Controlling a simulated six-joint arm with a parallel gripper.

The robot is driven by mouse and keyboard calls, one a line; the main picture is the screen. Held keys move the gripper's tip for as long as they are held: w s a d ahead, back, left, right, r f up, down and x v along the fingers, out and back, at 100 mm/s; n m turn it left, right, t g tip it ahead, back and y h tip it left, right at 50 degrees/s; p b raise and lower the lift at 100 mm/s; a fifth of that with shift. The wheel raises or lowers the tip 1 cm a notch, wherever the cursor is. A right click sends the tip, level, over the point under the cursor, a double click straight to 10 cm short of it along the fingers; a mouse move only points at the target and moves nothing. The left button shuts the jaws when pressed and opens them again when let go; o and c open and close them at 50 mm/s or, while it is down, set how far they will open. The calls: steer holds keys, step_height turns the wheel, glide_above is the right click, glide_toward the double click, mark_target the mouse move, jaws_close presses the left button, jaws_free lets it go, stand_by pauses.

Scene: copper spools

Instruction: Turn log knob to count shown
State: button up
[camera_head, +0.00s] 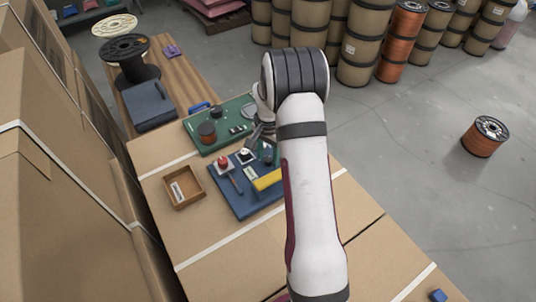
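A blue board (232,198) lies on a cardboard-topped surface. It carries a red round part (222,162) on a light base and a small dark-and-white round part (245,154) that may be the log knob; its setting is too small to read. I cannot make out any count. My gripper (263,145) is over the rear right of the blue board, close to the knob-like part; my arm partly hides it. Its fingers are too small to judge.
A yellow block (268,180) lies on the blue board's right side. An open wooden tray (184,187) holding a pale label stands to the left. A dark blue-grey box (150,105) and a black spool (130,57) stand farther back. Tall cartons line the left.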

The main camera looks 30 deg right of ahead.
mark_target(268, 158)
steer(key=shift+o, duration=0.4)
step_height(268, 158, up, 16)
steer(key=shift+f, duration=0.1)
stand_by(0.3)
steer(key=s+a+r+n, duration=0.3)
steer(key=s+a+r, duration=0.2)
steer(key=s+a, duration=0.55)
steer(key=s+a+f+n+y, duration=0.1)
steer(key=s+a+n, duration=0.1)
steer(key=s+a, duration=0.3)
steer(key=s+a+f+n, duration=0.1)
steer(key=s+a+n, duration=0.2)
steer(key=s, duration=0.9)
steer(key=a, duration=0.3)
steer(key=shift+a+f+y, duration=0.15)
steer(key=shift+f+y, duration=0.05)
steer(key=shift+y, duration=0.2)
